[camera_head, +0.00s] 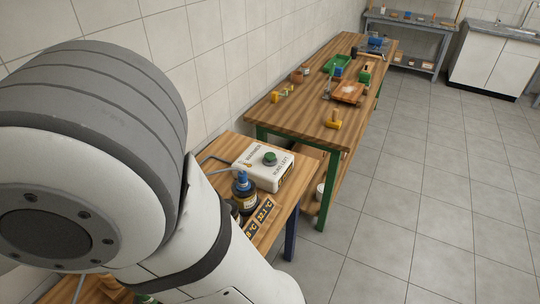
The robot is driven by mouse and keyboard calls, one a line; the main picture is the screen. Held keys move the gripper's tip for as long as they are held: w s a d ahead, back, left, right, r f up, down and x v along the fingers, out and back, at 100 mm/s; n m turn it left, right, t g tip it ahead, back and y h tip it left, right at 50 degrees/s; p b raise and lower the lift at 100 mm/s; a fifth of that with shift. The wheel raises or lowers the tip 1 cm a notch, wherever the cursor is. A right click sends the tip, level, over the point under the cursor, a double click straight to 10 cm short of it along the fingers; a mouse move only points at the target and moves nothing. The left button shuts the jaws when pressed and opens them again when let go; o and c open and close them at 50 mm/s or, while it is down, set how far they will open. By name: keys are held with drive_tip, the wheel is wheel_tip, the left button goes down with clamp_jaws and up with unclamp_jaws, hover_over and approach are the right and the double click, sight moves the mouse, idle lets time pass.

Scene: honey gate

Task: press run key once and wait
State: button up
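A white box (257,172) stands on a small wooden table, with a round green button (270,158) on its top. The box has printed lettering, too small to read with certainty, so I cannot tell if the button is the run key. A small amber lamp or knob sits on its left side. A dark bottle with a blue cap (241,179) stands in front of the box, with a tube at its top. My gripper is not in view. My own arm fills the left and lower left and hides part of the table.
Yellow-lettered temperature displays (264,210) lie by the bottle. A longer wooden table (290,112) behind carries a green tray (338,64), a wooden board (349,92) and small yellow objects. A tiled wall runs along the left. The floor at right is clear.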

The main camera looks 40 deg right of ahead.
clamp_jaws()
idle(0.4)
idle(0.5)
